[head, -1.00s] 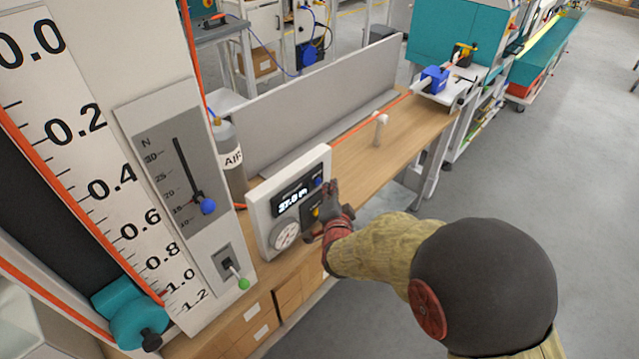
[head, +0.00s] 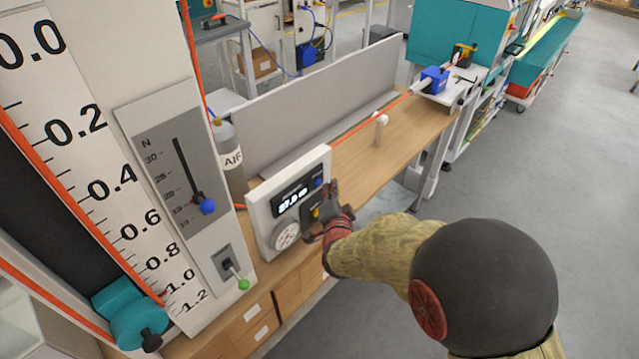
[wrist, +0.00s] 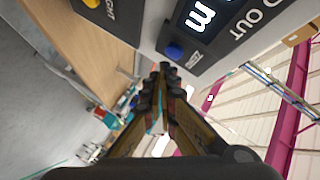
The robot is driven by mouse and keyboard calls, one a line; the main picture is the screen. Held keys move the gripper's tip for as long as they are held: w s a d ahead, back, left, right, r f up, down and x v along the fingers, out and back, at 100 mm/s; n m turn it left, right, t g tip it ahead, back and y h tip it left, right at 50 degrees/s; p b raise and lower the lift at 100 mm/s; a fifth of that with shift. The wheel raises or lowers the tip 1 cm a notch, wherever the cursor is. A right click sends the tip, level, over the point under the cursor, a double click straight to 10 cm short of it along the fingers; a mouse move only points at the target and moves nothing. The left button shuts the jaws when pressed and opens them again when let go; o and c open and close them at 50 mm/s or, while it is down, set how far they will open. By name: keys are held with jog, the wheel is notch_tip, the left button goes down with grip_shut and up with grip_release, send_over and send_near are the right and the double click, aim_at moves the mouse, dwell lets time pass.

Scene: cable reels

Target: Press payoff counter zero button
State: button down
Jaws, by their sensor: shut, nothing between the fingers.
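The payoff counter (head: 262,214) is a pale box with a dark display reading about 37.0, standing on the wooden bench. Its blue button (head: 318,182) sits to the right of the display; it also shows in the wrist view (wrist: 174,51) with a small label beside it. A yellow button (head: 316,212) is lower on the front. My gripper (head: 333,188) is at the counter's right front edge, and in the wrist view my gripper (wrist: 163,75) is shut and empty, its tips just below the blue button. I cannot tell whether they touch it.
Open floor lies to the right.

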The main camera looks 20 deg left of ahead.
jog(key=shift+a, duration=0.1)
jog(key=shift+w+a+b, duration=0.15)
jog(key=shift+a+b, duration=0.15)
jog(key=shift+b, duration=0.1)
jog(key=shift+w+a, duration=0.15)
jog(key=shift+a, duration=0.25)
dwell(0.8)
jog(key=shift+d+b, duration=0.1)
jog(key=shift+b, duration=0.2)
jog(key=shift+s+d+b, duration=0.35)
jog(key=shift+d, duration=0.35)
jog(key=shift+s+d+b, duration=0.25)
jog(key=shift+s+d, duration=0.05)
jog(key=shift+d, duration=0.5)
jog(key=shift+s+d+b, duration=0.3)
jog(key=shift+s+d, duration=0.05)
jog(key=shift+d, duration=0.4)
jog(key=shift+s+d+b, duration=0.25)
jog(key=shift+s+d, duration=0.05)
jog(key=shift+d, duration=0.5)
